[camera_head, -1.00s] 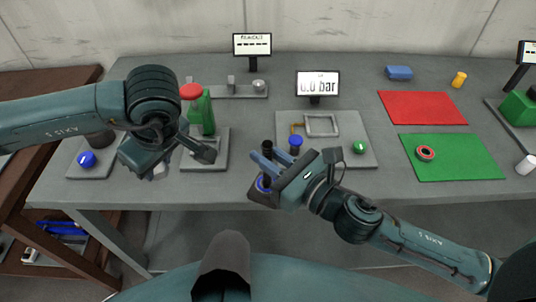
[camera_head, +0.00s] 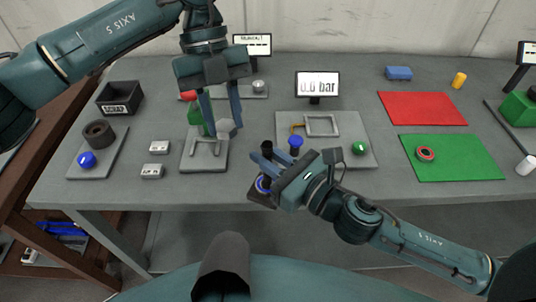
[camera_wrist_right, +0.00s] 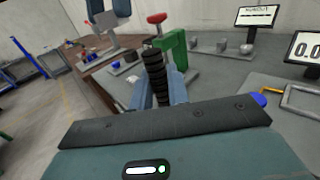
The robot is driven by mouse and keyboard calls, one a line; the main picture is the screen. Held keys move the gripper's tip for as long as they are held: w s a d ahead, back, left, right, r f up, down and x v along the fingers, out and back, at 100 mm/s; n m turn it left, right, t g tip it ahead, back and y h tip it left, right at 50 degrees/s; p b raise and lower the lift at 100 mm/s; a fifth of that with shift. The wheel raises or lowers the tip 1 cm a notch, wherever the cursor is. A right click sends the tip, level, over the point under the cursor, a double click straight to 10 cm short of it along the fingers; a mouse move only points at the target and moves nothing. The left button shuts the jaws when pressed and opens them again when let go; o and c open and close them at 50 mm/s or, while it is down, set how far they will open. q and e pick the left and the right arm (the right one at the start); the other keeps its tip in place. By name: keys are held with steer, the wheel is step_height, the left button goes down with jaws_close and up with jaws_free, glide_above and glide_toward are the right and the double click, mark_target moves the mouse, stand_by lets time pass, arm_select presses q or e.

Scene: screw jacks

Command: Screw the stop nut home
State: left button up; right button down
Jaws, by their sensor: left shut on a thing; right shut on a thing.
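My left gripper (camera_head: 220,122) is shut on a grey six-sided piece (camera_head: 227,128), which looks like the stop nut, above the plate of the green stand. The nut also shows in the right wrist view (camera_wrist_right: 100,22), raised at the upper left. My right gripper (camera_head: 265,165) is shut on a black ribbed spindle (camera_wrist_right: 154,72), which stands up between its fingers. The nut and spindle are apart. The spindle's lower part is hidden in the wrist view.
The green stand (camera_wrist_right: 174,50) with its red knob (camera_wrist_right: 157,18) is behind the spindle. A scrap bin (camera_head: 120,97), a dark ring (camera_head: 98,133) and two pale blocks (camera_head: 158,147) are at left. The 0.0 bar display (camera_head: 318,84), red mat (camera_head: 422,107) and green mat (camera_head: 465,160) are at right.

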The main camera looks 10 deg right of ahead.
mark_target(263, 143)
arm_select(q)
steer(key=s+d+r+n+t+h, duration=0.1)
steer(key=d+r+n+t+h, duration=0.2)
steer(key=n, duration=0.8)
steer(key=shift+s+d+r+n, duration=0.35)
steer(key=shift+d+r, duration=0.75)
steer(key=shift+d, duration=0.65)
steer(key=shift+f, duration=0.15)
steer(key=shift+f, duration=1.9)
steer(key=shift+s+r, duration=0.1)
steer(key=shift+f, duration=0.9)
steer(key=shift+f, duration=0.6)
